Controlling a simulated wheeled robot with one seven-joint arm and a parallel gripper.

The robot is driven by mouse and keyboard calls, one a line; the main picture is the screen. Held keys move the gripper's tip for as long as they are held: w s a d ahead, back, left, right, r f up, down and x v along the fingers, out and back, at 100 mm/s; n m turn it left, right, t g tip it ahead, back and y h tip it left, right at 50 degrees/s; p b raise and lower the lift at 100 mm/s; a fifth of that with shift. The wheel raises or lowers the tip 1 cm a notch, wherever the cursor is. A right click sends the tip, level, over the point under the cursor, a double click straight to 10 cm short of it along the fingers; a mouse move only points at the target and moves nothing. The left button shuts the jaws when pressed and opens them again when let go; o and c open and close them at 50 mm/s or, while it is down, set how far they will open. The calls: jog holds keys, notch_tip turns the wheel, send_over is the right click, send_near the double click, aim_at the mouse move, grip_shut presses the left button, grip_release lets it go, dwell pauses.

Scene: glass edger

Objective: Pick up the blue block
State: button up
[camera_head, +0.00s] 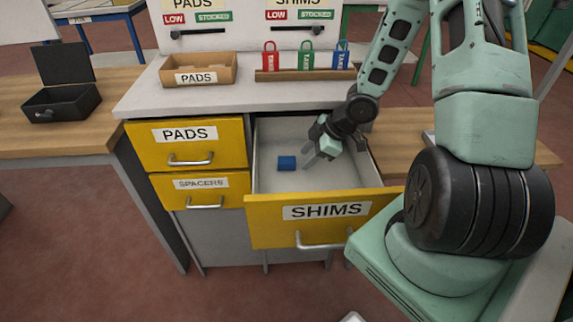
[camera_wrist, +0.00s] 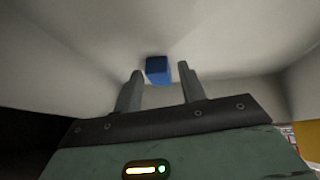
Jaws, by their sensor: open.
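The blue block (camera_head: 286,163) lies on the floor of the open SHIMS drawer (camera_head: 324,211), left of the middle. My gripper (camera_head: 308,157) is inside the drawer opening, just right of the block, with its fingers pointing left and down toward it. In the wrist view the blue block (camera_wrist: 157,69) sits beyond and roughly between the two fingertips of my gripper (camera_wrist: 161,73). The fingers are apart and nothing is between them. The block appears apart from both fingers.
The closed PADS drawer (camera_head: 187,145) and closed SPACERS drawer (camera_head: 201,189) are left of the open drawer. On the counter stand a PADS box (camera_head: 198,70) and a wooden rack (camera_head: 305,76) with red, green and blue tags. A black open box (camera_head: 62,100) sits on the left bench.

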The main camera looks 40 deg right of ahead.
aim_at(288, 160)
jog(key=shift+w+a, duration=1.2)
jog(key=shift+w, duration=0.15)
jog(key=shift+b+x, duration=0.7)
jog(key=shift+x, duration=0.85)
jog(key=c, duration=0.7)
